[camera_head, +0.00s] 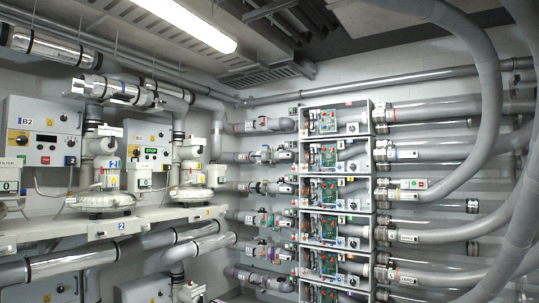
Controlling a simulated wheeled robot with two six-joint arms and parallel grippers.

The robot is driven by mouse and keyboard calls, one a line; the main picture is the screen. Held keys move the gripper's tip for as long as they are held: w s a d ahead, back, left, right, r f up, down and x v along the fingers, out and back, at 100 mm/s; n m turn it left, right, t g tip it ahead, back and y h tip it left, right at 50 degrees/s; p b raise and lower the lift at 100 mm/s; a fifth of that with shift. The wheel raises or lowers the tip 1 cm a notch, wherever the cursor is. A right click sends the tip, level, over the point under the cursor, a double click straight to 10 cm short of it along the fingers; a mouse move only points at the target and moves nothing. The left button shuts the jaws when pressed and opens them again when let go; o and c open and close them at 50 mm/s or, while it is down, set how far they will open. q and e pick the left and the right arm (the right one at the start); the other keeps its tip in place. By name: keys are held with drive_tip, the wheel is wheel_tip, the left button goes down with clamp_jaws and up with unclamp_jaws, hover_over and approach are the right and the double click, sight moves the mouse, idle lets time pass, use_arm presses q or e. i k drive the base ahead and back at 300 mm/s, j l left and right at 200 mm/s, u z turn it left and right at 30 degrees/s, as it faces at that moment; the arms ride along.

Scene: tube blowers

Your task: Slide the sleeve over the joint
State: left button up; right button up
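Neither of my grippers is in view. Several pipes carry shiny, clear or metallic cylindrical sections, and I cannot tell which one is the sleeve. One such section (50,45) sits on the top left pipe between dark bands. A shorter section with an open-looking left end (115,90) lies just below it, above blower 2 (103,190). Whether this is a joint or a sleeve I cannot tell. Another shiny section (75,262) is on the lower left pipe.
A grey rack (372,222) of stacked compartments with green circuit boards stands at the centre right. Thick grey hoses (489,90) curve down on the right. Control box B2 (42,130) is on the left wall. A shelf (60,229) carries the blowers.

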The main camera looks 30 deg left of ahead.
sight(271, 152)
drive_tip(key=i+j+u, duration=0.55)
drive_tip(key=i+u, duration=0.2)
drive_tip(key=i, duration=0.3)
drive_tip(key=i+j+u, duration=0.1)
drive_tip(key=i+u, duration=0.25)
drive_tip(key=i, duration=2.5)
